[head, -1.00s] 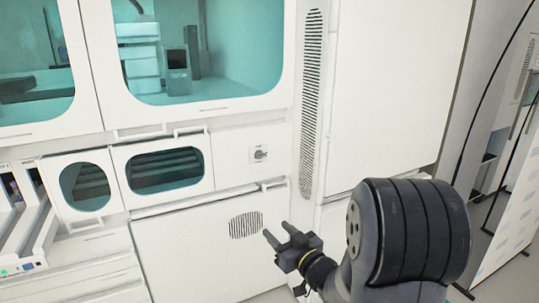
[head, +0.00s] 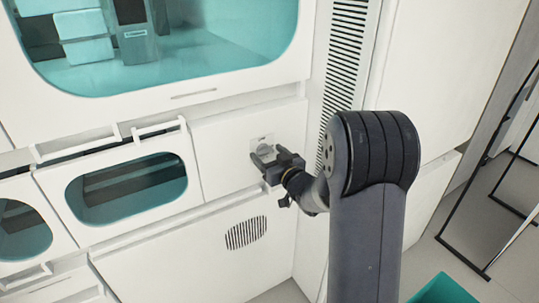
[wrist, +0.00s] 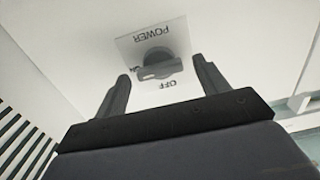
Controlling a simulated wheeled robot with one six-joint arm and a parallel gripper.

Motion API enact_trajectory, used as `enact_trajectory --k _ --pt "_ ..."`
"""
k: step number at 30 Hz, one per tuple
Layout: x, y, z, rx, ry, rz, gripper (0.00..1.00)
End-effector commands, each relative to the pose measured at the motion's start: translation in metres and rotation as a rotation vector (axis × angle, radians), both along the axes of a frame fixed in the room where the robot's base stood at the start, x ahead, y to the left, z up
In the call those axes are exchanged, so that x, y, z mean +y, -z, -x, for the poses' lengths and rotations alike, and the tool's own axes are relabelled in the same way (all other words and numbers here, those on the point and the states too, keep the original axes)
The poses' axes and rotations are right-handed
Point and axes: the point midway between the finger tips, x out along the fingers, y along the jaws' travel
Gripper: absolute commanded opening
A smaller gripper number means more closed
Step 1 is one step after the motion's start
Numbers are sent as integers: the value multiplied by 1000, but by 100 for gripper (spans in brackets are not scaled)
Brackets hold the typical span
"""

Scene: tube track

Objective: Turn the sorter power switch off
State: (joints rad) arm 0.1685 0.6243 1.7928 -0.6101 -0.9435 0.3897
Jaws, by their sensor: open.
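The power switch is a grey rotary knob (wrist: 158,60) on a small plate (wrist: 128,46) lettered POWER, ON and OFF, which appears upside down in the wrist view. The knob's bar lies across the picture, one end by the ON mark; OFF is at another side. In the head view the knob (head: 265,151) sits on a white panel, partly behind the fingers. My gripper (wrist: 161,68) is open, with one finger on each side of the knob. It also shows in front of the switch in the head view (head: 268,157). I cannot tell whether the fingers touch the knob.
Teal-windowed cabinets (head: 130,186) with white handles lie left of the switch panel. A vented strip (head: 345,50) runs up to its right. A round-cornered grille (head: 246,232) is below. A teal container (head: 445,290) stands at the lower right.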

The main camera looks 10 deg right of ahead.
Motion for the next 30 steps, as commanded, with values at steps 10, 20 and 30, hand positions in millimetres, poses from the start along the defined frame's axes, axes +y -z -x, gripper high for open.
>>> enact_trajectory --k 10,20,30 --pt "0 0 0 0 0 0 57" --pt "0 0 0 0 0 0 30" --pt "0 2 0 -10 0 29 25"
